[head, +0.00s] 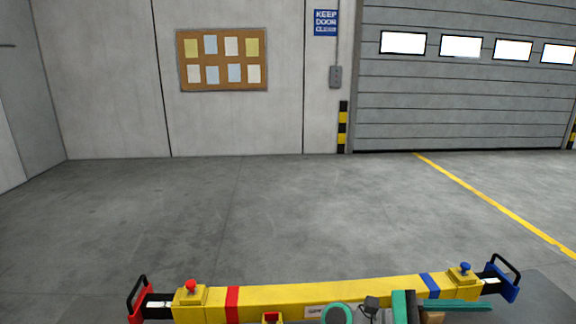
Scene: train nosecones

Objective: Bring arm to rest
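My gripper and arm are not clearly seen in the head view. A yellow bar (330,292) lies across the bottom of the view, with a red band near its left end and a blue band near its right end. A red handle (137,300) is at its left end and a blue handle (506,277) at its right end. A red knob (191,286) and a blue knob (465,268) stand on top of it. I cannot tell what the bar belongs to.
Small items, including a teal ring (336,313) and a teal strip (458,305), are cut off by the bottom edge. Beyond, the grey concrete floor (230,215) is clear up to the wall and the roller door (460,100). A yellow line (500,206) crosses the floor at right.

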